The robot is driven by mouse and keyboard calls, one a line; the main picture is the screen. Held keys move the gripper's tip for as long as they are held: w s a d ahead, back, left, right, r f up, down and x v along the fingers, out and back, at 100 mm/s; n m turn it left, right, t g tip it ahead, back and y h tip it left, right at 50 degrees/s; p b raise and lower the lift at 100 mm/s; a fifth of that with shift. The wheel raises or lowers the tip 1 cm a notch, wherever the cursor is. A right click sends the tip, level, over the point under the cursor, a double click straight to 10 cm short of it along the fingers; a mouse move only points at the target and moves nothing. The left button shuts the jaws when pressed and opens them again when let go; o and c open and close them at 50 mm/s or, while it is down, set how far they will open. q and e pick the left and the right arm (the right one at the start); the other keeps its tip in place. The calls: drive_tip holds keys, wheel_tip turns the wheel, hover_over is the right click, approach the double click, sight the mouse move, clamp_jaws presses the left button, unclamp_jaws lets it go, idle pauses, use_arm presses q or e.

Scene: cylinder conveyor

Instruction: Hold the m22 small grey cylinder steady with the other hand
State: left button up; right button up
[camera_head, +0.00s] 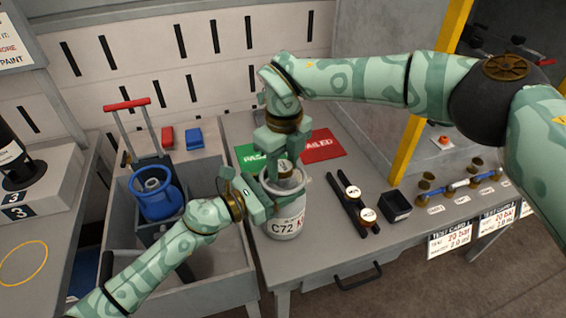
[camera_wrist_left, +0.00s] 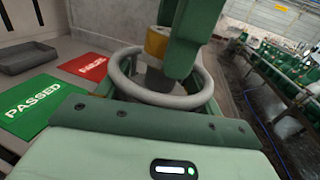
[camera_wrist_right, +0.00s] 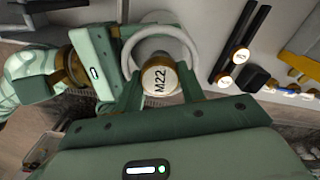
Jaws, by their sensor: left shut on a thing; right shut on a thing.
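The small grey cylinder (camera_head: 286,225), with a label reading C72, stands upright at the table's front left. Its round collar ring shows in the left wrist view (camera_wrist_left: 165,99) and the right wrist view (camera_wrist_right: 190,50). My left gripper (camera_head: 262,197) is shut on the collar from the left. My right gripper (camera_head: 285,163) reaches down from above and is shut on a brass-coloured piece with a white M22 top (camera_wrist_right: 158,80), at the collar's middle. Fingers hide part of the collar, and I cannot see how the piece meets the neck.
A green PASSED mat (camera_head: 248,156) and red FAILED mat (camera_head: 320,146) lie behind. A blue cylinder (camera_head: 158,198) is at the left bin.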

sight(284, 165)
drive_tip(key=m, duration=0.4)
drive_tip(key=shift+m, duration=0.3)
drive_tip(key=o, duration=1.4)
use_arm(q)
drive_tip(key=o, duration=1.2)
drive_tip(key=shift+c, duration=0.2)
use_arm(e)
wheel_tip(284, 165, up, 12)
drive_tip(key=shift+d+f, duration=0.1)
